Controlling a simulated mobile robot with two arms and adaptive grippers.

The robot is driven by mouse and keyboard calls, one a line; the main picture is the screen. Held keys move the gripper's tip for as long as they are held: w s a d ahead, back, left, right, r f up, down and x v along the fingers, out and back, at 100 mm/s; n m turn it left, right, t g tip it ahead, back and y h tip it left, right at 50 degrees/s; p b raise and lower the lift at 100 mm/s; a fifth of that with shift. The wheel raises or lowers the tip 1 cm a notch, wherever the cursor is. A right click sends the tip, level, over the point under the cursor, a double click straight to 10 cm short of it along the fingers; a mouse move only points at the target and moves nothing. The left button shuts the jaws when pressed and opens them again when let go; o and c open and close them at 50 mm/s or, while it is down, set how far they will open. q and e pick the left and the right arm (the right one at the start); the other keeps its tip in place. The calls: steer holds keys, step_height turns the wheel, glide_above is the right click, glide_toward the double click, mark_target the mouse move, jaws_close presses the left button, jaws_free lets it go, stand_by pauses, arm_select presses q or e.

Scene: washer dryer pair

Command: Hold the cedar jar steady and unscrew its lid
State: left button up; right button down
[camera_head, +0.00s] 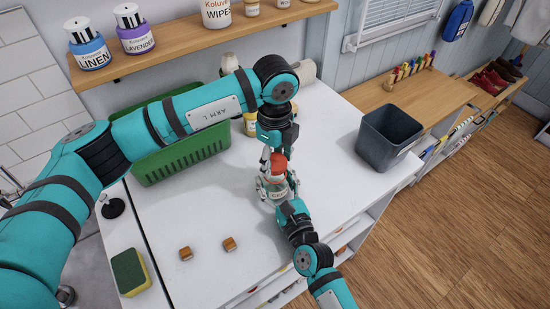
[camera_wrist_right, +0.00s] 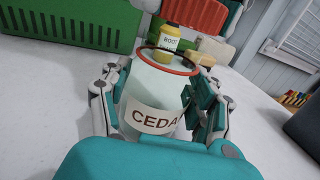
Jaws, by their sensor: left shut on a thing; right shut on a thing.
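The cedar jar (camera_wrist_right: 151,118), pale with a label reading "CEDA", stands upright on the white worktop; it also shows in the head view (camera_head: 281,194). My right gripper (camera_wrist_right: 161,112) is shut around its body, one finger on each side. The red-orange lid (camera_head: 279,165) is in my left gripper (camera_head: 273,160), which comes down from above and is shut on it. In the right wrist view the lid (camera_wrist_right: 194,14) hangs above the jar, with a gap over the jar's orange rim. The fingertips on the lid are partly hidden.
A green basket (camera_head: 184,164) stands behind left and a grey bin (camera_head: 388,138) to the right. Two small wooden blocks (camera_head: 185,254) (camera_head: 230,244) and a sponge (camera_head: 131,272) lie at front left. A shelf (camera_head: 190,38) holds several jars.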

mark_target(275, 162)
arm_select(q)
steer(key=shift+r, duration=0.1)
steer(key=shift+r, duration=1.9)
arm_select(e)
steer(key=shift+c, duration=1.1)
jaws_free()
